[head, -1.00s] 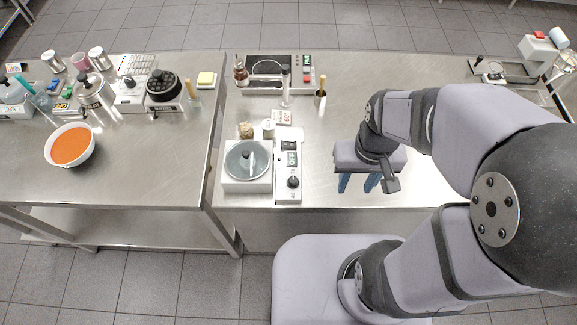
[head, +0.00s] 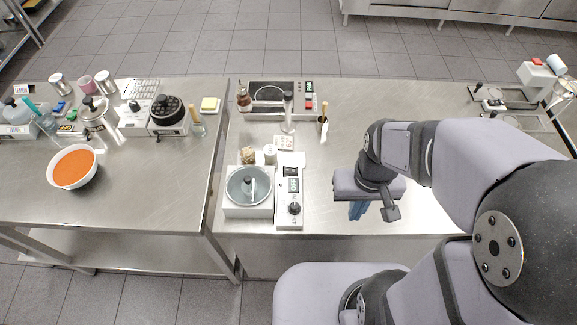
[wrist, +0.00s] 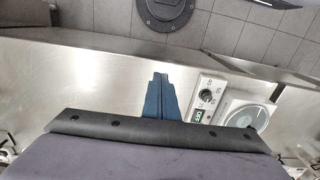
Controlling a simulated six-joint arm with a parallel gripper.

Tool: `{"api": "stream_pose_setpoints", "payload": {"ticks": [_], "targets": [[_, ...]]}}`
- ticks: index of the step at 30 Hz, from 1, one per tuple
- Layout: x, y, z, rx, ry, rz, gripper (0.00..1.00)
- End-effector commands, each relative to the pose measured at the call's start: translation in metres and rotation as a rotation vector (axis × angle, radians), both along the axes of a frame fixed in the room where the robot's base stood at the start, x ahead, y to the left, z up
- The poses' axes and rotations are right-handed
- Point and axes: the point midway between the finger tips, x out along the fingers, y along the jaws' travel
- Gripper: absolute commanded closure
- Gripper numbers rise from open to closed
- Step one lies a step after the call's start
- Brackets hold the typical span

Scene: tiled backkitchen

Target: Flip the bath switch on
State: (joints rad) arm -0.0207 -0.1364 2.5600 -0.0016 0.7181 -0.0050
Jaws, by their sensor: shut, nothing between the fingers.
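The bath (head: 236,211) is a white box with a round lidded basin on the steel table, left of my gripper. Its control panel (head: 289,222) along the right side carries a dark rocker switch (head: 291,171), a green-lit display (head: 293,185) and a black knob (head: 294,208). The switch's position is too small to tell. My gripper (head: 357,212) has blue fingers, shut and empty, right of the panel and apart from it. In the wrist view the fingers (wrist: 160,80) point up the picture, with the bath's knob (wrist: 207,95) and display (wrist: 199,115) to their right; the switch is not clear there.
Small jars (head: 270,151) stand just behind the bath. The table between panel and gripper is bare. A left table holds a bowl of orange soup (head: 75,167).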

Motion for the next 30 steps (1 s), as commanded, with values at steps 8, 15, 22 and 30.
{"api": "stream_pose_setpoints", "payload": {"ticks": [8,15,22,30], "targets": [[-0.002,0.041,-0.037,-0.003,0.019,0.184,1.0],[0.071,0.121,-0.022,0.01,-0.14,0.401,1.0],[0.139,0.153,0.047,0.037,-0.296,0.253,1.0],[0.144,0.149,0.059,0.048,-0.291,0.022,1.0]]}}
